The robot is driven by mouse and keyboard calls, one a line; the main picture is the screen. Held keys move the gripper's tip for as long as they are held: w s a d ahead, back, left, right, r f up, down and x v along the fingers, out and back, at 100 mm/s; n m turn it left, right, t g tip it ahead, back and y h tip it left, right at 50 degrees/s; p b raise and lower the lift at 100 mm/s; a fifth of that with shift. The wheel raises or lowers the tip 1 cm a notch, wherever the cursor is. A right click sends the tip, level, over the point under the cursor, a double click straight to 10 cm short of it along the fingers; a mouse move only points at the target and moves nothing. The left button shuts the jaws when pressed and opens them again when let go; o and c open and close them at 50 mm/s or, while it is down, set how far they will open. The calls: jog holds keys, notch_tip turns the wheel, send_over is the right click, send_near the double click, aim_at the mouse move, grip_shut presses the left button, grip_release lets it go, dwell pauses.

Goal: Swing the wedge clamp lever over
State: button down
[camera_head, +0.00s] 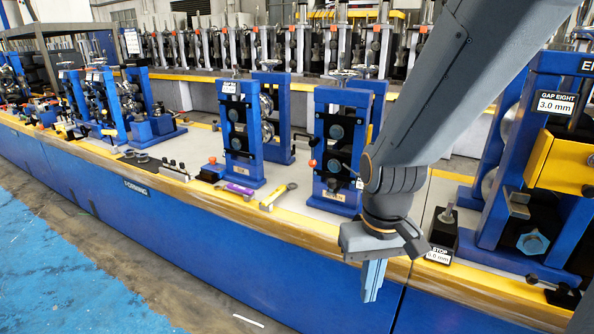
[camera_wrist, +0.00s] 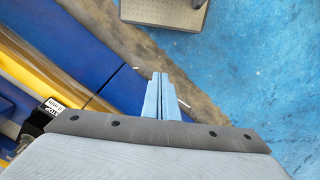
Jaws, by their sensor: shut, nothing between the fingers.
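My gripper (camera_head: 371,294) hangs in front of the long bench's front edge, pointing down, with its two light blue fingers together and nothing between them. In the wrist view the fingers (camera_wrist: 160,82) lie side by side over the floor strip and blue bench side. I cannot tell for certain which part is the wedge clamp lever. A black-handled lever (camera_head: 548,284) lies low at the bench edge, right of my gripper and below the yellow block. A lever with an orange-red knob (camera_head: 312,163) stands on the middle blue roll stand, left of my arm.
A black block marked STOP (camera_head: 443,236) stands on the bench just right of my gripper. The blue GAP EIGHT stand (camera_head: 555,150) rises at the right. A purple cylinder (camera_head: 239,189) lies near the bench edge. The blue floor (camera_head: 60,270) in front is mostly clear.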

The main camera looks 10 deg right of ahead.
jog(key=w+m+t+b, duration=0.1)
jog(key=w+m+t, duration=0.8)
jog(key=w, duration=0.9)
jog(key=w+m+t+h, duration=0.1)
jog(key=w+m+t, duration=0.9)
jog(key=w, duration=0.9)
jog(key=shift+w+a+f+m+b, duration=0.15)
jog(key=shift+w+f+m+b, duration=0.15)
jog(key=shift+m, duration=0.4)
jog(key=w+r+p, duration=0.1)
jog(key=w, duration=0.9)
jog(key=shift+d, duration=0.25)
jog(key=shift+a, duration=0.1)
